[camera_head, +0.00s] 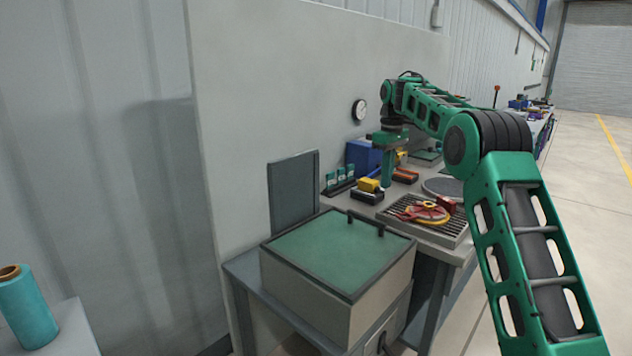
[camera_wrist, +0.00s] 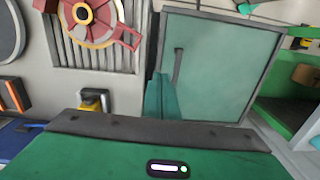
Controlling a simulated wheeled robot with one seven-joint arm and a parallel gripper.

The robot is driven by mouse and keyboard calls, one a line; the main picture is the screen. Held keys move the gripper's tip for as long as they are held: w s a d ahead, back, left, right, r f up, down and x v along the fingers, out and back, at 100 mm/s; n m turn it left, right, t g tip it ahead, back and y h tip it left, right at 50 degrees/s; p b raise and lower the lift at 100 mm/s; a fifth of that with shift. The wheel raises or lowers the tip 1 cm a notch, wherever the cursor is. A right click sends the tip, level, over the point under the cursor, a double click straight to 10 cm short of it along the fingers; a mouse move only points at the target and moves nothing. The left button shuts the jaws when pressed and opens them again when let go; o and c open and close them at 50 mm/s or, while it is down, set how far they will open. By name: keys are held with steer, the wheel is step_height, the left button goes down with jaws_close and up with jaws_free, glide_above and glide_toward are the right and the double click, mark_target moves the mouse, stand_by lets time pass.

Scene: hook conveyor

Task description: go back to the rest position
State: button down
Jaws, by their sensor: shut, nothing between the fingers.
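My gripper (camera_head: 387,184) shows in the camera_head view at the end of my green arm, which reaches out over the workbench (camera_head: 455,252). Its fingers point down and are shut with nothing between them. In the wrist view my gripper (camera_wrist: 162,95) shows as closed teal fingers in front of the green-lidded box (camera_wrist: 215,55). The fingers look apart from the bench things, but their exact height is hard to tell.
The green-lidded box (camera_head: 345,248) stands at the near end. A red and yellow part (camera_head: 425,212) lies on a slatted tray (camera_head: 460,236). A yellow-topped block (camera_head: 367,186) and blue bin (camera_head: 362,155) are near the gripper. The wall (camera_head: 300,90) stands behind; open floor (camera_head: 585,245) is right.

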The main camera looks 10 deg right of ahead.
steer(key=s+d+r+m, duration=0.2)
steer(key=s+d+m, duration=0.25)
steer(key=s, duration=0.85)
steer(key=s+d+r+m, duration=0.1)
steer(key=s+d+m, duration=0.35)
steer(key=s, duration=0.85)
steer(key=s+f+m, duration=0.1)
steer(key=s+f, duration=0.3)
steer(key=s, duration=0.6)
steer(key=s+f+m, duration=0.2)
steer(key=s+f, duration=0.2)
steer(key=s, duration=0.7)
steer(key=s+d+f+m, duration=0.1)
steer(key=s+f, duration=0.3)
steer(key=s, duration=0.6)
steer(key=shift+s+f+m, duration=0.25)
steer(key=shift+f+m, duration=0.15)
steer(key=shift+m, duration=0.3)
